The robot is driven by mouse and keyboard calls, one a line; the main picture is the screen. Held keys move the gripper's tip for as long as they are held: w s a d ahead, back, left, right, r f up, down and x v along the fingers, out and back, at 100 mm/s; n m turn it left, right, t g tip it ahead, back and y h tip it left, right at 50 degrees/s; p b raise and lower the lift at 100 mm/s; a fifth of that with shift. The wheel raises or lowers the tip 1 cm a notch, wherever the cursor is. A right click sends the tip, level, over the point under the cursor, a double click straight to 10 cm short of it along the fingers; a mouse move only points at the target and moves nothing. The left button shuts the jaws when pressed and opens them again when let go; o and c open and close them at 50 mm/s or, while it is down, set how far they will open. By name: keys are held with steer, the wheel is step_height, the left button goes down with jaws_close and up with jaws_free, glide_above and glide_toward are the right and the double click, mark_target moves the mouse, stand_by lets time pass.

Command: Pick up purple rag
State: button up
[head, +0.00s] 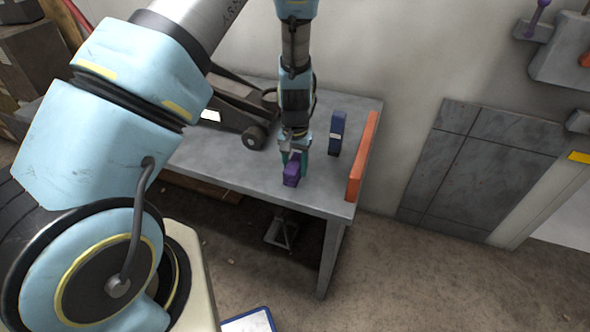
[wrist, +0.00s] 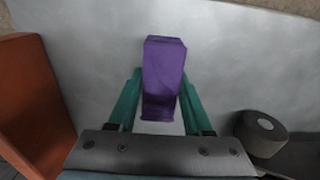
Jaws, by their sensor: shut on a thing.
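The purple rag (head: 291,174) is a small block-like purple shape at the front part of the grey workbench top. In the wrist view the rag (wrist: 163,72) stands between the two teal fingers. My gripper (head: 294,160) points down over the bench and is shut on the rag, with a finger on each side of it. It also shows in the wrist view (wrist: 158,100). I cannot tell whether the rag still touches the bench top.
The grey bench (head: 240,160) has an orange-red board (head: 362,157) at its right end and a dark blue object (head: 337,133) right of my gripper. A dark machine with a roller (head: 254,137) stands to the left. A wall is behind.

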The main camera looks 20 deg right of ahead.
mark_target(295, 163)
jaws_close()
steer(key=shift+r, duration=0.1)
step_height(295, 163, up, 10)
steer(key=shift+f+b, duration=0.1)
steer(key=shift+b, duration=1.1)
